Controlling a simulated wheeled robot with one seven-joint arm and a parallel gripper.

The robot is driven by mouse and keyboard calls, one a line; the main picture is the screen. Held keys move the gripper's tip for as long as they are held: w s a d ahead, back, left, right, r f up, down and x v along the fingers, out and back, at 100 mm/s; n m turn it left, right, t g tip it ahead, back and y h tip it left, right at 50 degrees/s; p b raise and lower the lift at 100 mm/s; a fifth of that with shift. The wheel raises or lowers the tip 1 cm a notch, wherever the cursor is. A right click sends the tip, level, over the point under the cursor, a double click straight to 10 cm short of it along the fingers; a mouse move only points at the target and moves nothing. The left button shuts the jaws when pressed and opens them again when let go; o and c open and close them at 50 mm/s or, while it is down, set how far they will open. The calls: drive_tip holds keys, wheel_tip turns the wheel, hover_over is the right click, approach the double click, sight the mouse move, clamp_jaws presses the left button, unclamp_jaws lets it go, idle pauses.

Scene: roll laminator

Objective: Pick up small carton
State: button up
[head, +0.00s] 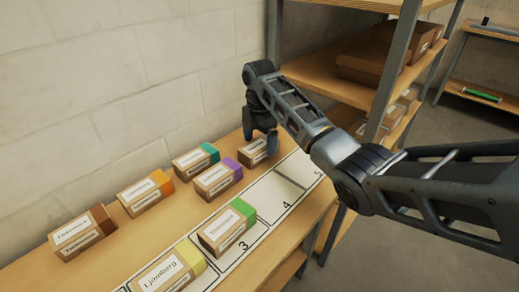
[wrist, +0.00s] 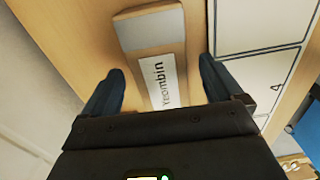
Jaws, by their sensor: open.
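A small carton with a white label and a greyish end lies on the wooden table under my gripper. In the head view this carton (head: 251,155) is partly covered by my gripper (head: 262,138). In the wrist view the carton (wrist: 148,33) lies between the two fingers of my gripper (wrist: 160,82), with space on both sides. Its near end is hidden by the gripper body. My gripper is open, pointing down. I cannot tell how far the fingertips are above the table.
Purple-ended (head: 218,178), teal-ended (head: 196,160), orange-ended (head: 145,193) and brown-ended (head: 82,235) cartons stand left of my gripper. A green-ended carton (head: 227,228) and a yellow-ended one (head: 170,271) sit on the numbered strip (head: 265,199). Slot 4 is bare. A shelf rack (head: 398,65) stands behind.

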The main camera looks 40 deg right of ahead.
drive_tip(key=shift+f, duration=1.15)
drive_tip(key=shift+r, duration=0.1)
drive_tip(key=c, duration=1.3)
